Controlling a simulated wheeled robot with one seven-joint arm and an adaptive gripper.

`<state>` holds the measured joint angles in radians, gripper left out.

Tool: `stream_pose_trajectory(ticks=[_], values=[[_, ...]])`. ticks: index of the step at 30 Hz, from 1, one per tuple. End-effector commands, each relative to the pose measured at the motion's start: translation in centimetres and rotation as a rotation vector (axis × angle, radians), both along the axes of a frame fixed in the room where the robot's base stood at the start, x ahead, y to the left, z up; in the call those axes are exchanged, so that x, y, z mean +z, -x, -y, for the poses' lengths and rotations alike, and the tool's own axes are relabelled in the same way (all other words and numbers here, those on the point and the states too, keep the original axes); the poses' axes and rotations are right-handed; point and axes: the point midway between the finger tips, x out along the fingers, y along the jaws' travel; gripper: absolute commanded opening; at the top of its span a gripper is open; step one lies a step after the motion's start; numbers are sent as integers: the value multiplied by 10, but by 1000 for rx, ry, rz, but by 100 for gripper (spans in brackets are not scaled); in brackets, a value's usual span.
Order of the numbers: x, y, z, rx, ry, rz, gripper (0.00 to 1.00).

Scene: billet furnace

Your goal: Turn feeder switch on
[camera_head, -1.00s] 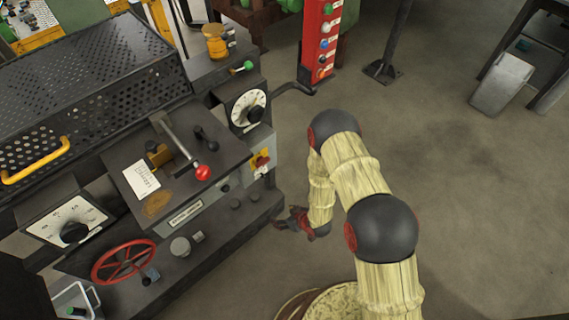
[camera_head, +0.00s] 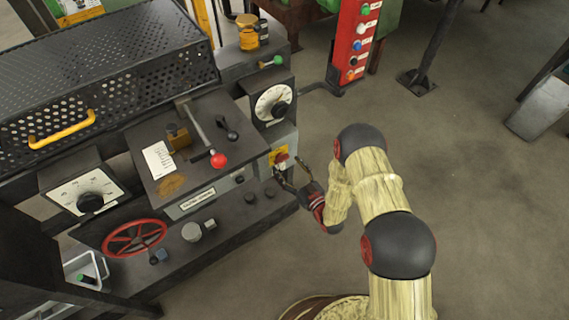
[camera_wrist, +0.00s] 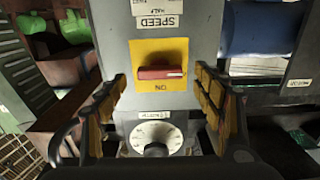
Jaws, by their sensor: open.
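The feeder switch (camera_head: 281,158) is a red handle on a yellow plate, on the side of the grey machine. My gripper (camera_head: 291,173) is open in front of the plate. In the wrist view its fingers (camera_wrist: 161,84) stand on the left and right of the switch, apart from the handle and with nothing between them held. How far the fingertips are from the plate is hard to tell.
A white dial (camera_wrist: 156,136) sits below the plate in the wrist view. In the head view a larger dial (camera_head: 272,103), a red-knobbed lever (camera_head: 217,159) and a red handwheel (camera_head: 134,238) are nearby. A red button post (camera_head: 355,45) stands behind.

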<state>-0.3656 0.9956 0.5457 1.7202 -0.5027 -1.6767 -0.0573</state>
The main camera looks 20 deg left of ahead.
Motion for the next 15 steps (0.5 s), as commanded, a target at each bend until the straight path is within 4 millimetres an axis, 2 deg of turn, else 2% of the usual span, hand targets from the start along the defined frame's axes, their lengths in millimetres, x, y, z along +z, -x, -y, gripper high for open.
stream_pose_trajectory(ticks=[6, 15], values=[[-1, -15, -18, 1, 1, 1, 68], [0, -19, -21, -1, 1, -1, 68]])
